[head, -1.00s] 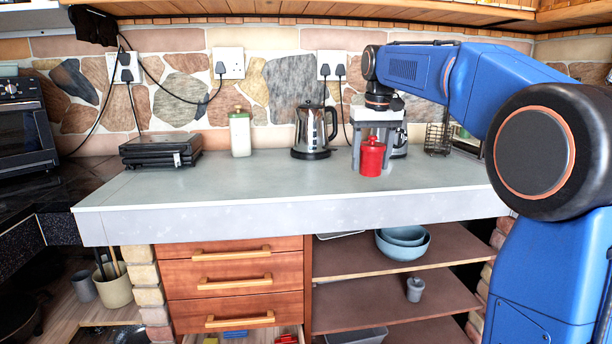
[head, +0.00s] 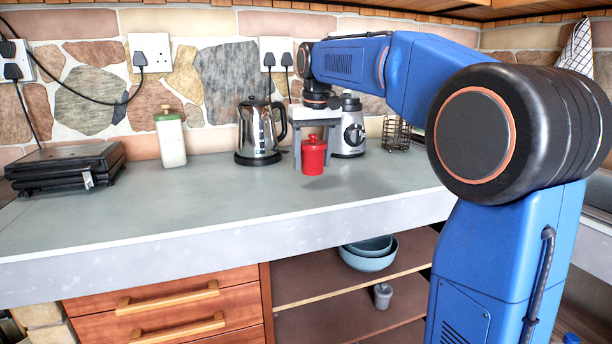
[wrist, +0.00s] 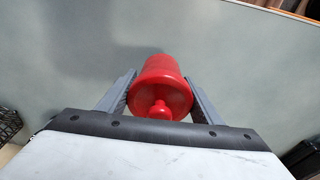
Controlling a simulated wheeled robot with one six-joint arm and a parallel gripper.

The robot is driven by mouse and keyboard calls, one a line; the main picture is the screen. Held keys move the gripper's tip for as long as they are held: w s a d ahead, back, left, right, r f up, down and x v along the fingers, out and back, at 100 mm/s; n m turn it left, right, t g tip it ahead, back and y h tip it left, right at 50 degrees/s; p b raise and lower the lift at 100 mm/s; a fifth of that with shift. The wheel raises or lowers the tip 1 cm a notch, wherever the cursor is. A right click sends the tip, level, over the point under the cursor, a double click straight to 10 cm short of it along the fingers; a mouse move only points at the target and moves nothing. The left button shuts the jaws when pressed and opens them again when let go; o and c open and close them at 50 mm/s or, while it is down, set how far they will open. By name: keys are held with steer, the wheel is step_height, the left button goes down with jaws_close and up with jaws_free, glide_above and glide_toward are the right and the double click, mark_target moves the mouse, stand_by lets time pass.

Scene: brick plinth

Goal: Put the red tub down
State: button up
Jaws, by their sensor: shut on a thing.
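The red tub (head: 313,157) is small and round with a knobbed lid. My gripper (head: 314,160) is shut on it, with one grey finger on each side. The tub is upright over the grey counter (head: 230,192), and a soft shadow shows on the counter to its right. It looks a little above the surface, though the gap is hard to judge. In the wrist view the red tub (wrist: 160,85) sits between the two fingers (wrist: 160,98), seen from its lid end, with plain counter around it.
Behind the tub stand a steel kettle (head: 259,132) and a blender base (head: 349,130). A wire basket (head: 397,133) is to the right. A white canister (head: 170,140) and a black grill (head: 66,168) are to the left. The counter front and middle are clear.

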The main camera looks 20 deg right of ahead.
mark_target(315, 137)
steer(key=shift+f, duration=2.3)
steer(key=shift+f, duration=0.1)
steer(key=o, duration=1)
steer(key=r, duration=0.4)
steer(key=s+r, duration=0.1)
steer(key=r, duration=0.7)
steer(key=shift+s, duration=0.4)
steer(key=shift+s, duration=0.1)
steer(key=shift+t, duration=0.7)
steer(key=s+f, duration=0.3)
steer(key=s, duration=0.3)
steer(key=s+f, duration=0.4)
steer(key=s, duration=0.1)
steer(key=s+f, duration=0.3)
steer(key=s, duration=0.3)
steer(key=shift+s+a+f, duration=0.15)
steer(key=shift+s+f, duration=0.2)
steer(key=shift+f, duration=0.05)
steer(key=shift+o, duration=0.3)
steer(key=s+f+t, duration=0.1)
steer(key=s+f, duration=1.5)
steer(key=f, duration=0.3)
steer(key=shift+s+f+t, duration=0.2)
steer(key=shift+s+t, duration=0.1)
